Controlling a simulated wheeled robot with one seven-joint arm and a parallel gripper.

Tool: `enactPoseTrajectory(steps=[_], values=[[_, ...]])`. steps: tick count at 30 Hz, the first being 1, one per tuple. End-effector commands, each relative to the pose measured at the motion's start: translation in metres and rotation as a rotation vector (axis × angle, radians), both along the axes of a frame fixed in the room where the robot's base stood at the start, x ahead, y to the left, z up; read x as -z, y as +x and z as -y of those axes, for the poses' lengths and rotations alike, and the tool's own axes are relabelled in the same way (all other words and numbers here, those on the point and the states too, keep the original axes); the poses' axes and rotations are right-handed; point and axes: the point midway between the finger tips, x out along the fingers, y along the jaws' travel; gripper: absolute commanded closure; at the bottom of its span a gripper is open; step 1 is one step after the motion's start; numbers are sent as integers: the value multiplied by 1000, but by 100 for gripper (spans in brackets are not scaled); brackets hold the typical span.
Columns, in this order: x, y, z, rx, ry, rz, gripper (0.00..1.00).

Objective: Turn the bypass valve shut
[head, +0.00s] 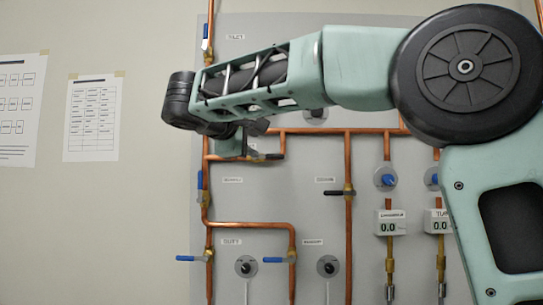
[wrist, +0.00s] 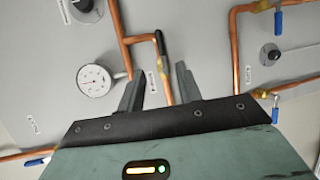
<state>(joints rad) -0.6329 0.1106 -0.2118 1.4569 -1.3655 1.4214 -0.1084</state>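A valve with a black lever handle (wrist: 160,42) sits on a short copper branch pipe (wrist: 170,92) in the wrist view. The handle lies roughly along the pipe. A small label (wrist: 150,80) beside it is too blurred to read, so I cannot confirm that this is the bypass valve. My gripper (wrist: 159,69) is open, with its fingers apart on either side of the pipe and label in the picture. The handle shows just beyond the fingertips, and no contact is visible. In the head view my gripper (head: 246,136) hides the valve body; the black handle (head: 268,156) shows beside it.
A round dial gauge (wrist: 95,81) is left of the fingers in the wrist view. Blue-handled valves (head: 201,180), another black-handled valve (head: 338,193), knobs (head: 246,266) and digital meters (head: 389,223) crowd the grey panel. Copper pipes (head: 348,230) run close around my gripper.

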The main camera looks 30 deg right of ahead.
Motion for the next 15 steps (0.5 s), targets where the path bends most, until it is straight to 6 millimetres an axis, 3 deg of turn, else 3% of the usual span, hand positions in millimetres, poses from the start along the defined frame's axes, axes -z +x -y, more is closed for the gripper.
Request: enactPoseTrajectory(steps=[15], values=[[17, 57, 89, 3, 0, -4, 65]])
